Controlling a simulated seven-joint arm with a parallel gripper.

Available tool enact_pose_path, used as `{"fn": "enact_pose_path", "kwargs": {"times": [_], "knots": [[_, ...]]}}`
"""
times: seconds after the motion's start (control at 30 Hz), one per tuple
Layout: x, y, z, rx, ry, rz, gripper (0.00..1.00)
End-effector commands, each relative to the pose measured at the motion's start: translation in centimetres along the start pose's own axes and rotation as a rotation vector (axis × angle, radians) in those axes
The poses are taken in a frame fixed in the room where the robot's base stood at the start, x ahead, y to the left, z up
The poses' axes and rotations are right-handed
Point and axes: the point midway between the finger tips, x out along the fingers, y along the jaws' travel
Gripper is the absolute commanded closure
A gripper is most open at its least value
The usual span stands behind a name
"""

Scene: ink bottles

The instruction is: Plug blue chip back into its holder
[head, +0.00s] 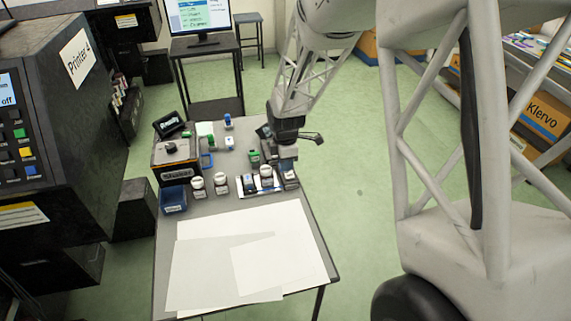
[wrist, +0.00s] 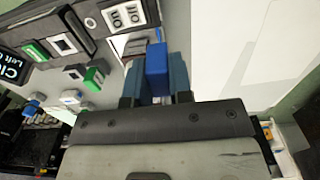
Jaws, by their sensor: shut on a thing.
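In the wrist view a plain blue block, which looks like the blue chip (wrist: 157,62), stands between the two fingers of my gripper (wrist: 157,78). The fingers are closed on its sides. In the head view my gripper (head: 287,152) is low over the right edge of the table, by the right end of a rack (head: 243,194) with bottles. The chip cannot be made out there. In the wrist view a dark holder (wrist: 84,50) with white, black-marked pieces and a green piece lies just left of the chip. Whether the chip touches it is unclear.
Small green, white and blue pieces, including a green one (wrist: 95,78), lie behind the rack. White sheets (head: 205,275) cover the table's front.

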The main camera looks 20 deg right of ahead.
Motion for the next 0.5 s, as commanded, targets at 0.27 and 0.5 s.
{"fn": "enact_pose_path", "kwargs": {"times": [0.27,0.5], "knots": [[-1.0,0.0,0.0,0.0,0.0,-0.001,1.0],[-1.5,0.0,0.0,0.0,0.0,-0.001,1.0]]}}
